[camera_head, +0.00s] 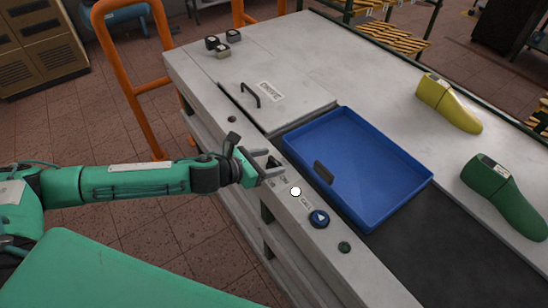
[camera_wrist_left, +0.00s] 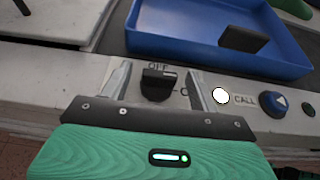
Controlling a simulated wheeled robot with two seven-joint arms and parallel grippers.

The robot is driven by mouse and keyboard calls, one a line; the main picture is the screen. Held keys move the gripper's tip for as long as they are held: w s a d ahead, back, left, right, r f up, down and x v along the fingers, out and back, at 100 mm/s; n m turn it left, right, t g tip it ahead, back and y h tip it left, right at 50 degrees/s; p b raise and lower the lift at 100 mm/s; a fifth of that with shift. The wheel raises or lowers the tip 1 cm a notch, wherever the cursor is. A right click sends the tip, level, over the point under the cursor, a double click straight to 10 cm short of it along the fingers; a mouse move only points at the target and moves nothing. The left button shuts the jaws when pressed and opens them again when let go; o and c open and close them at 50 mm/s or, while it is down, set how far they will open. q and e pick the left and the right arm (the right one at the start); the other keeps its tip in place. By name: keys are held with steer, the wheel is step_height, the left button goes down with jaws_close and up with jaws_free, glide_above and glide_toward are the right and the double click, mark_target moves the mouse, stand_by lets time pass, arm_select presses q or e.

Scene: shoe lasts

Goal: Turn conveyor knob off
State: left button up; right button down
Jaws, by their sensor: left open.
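The black conveyor knob (camera_wrist_left: 157,84) sits on the pale front panel in the left wrist view. The word OFF is printed above it, and a partly hidden label is at its right. The knob's grip bar looks roughly level in that view. My left gripper (camera_head: 273,168) is open at the panel in the head view. In the left wrist view its fingers (camera_wrist_left: 156,82) stand on either side of the knob, with gaps between. Whether the fingertips touch the panel cannot be told.
A white lit lamp (camera_head: 295,192), a blue CALL button (camera_head: 319,218) and a green button (camera_head: 344,247) lie along the panel. A red button (camera_head: 232,119) is farther back. A blue tray (camera_head: 400,200) sits behind the panel. Yellow (camera_head: 448,103) and green (camera_head: 503,195) shoe lasts stand beyond.

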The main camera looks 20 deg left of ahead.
arm_select(q)
steer(key=shift+x, duration=1)
steer(key=shift+d, duration=0.1)
steer(key=shift+c, duration=0.4)
steer(key=c, duration=0.9)
